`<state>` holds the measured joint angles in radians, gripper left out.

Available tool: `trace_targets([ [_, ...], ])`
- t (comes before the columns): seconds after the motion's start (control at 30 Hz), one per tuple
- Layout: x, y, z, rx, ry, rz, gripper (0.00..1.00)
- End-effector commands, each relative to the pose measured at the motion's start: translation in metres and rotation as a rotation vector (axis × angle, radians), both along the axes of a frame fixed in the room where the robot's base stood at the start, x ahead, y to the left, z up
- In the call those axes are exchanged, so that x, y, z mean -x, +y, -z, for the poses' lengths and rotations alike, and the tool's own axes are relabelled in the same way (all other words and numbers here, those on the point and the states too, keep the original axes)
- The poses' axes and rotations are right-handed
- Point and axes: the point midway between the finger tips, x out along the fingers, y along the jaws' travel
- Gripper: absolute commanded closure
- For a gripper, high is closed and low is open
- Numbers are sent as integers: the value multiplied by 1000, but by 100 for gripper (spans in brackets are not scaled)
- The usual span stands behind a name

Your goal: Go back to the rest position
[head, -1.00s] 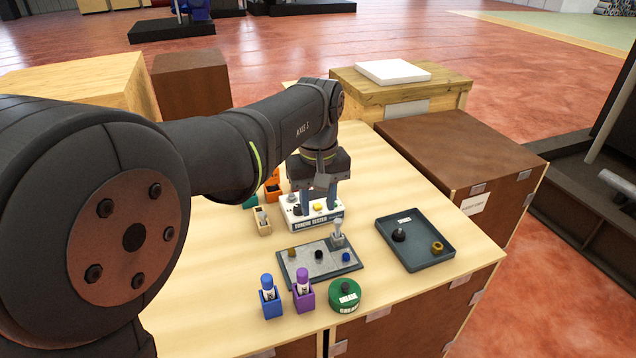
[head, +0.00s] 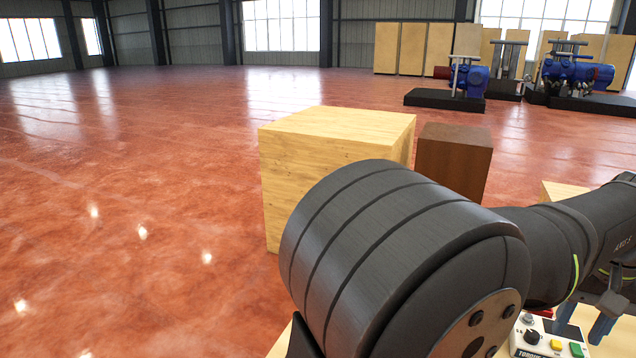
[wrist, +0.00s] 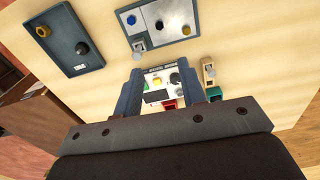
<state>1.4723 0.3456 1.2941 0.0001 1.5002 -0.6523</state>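My gripper (head: 584,326) is at the lower right edge of the head view, above the white tester box (head: 540,345). In the wrist view my gripper (wrist: 160,80) has its two blue-grey fingers spread apart, with nothing held between them. The tester (wrist: 158,88), with its dark screen and knobs, shows beyond and between the fingers. I cannot tell the exact gap between fingertips and tester. My dark arm fills the lower right of the head view.
In the wrist view, a dark tray (wrist: 62,62) with two small parts lies upper left, and a grey board (wrist: 186,14) lies at the top. Small holders (wrist: 208,72) stand right of the tester. In the head view, a light wooden crate (head: 330,150) and brown box (head: 455,155) stand behind my arm.

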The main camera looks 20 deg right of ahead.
Motion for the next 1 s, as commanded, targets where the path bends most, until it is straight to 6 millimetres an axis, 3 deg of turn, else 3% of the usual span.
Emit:
trace_targets([
  [0.27,0,1,26,-5,1,0,63],
  [0.8,0,1,133,-5,1,0,63],
  [1.0,0,0,162,-4,1,0,63],
])
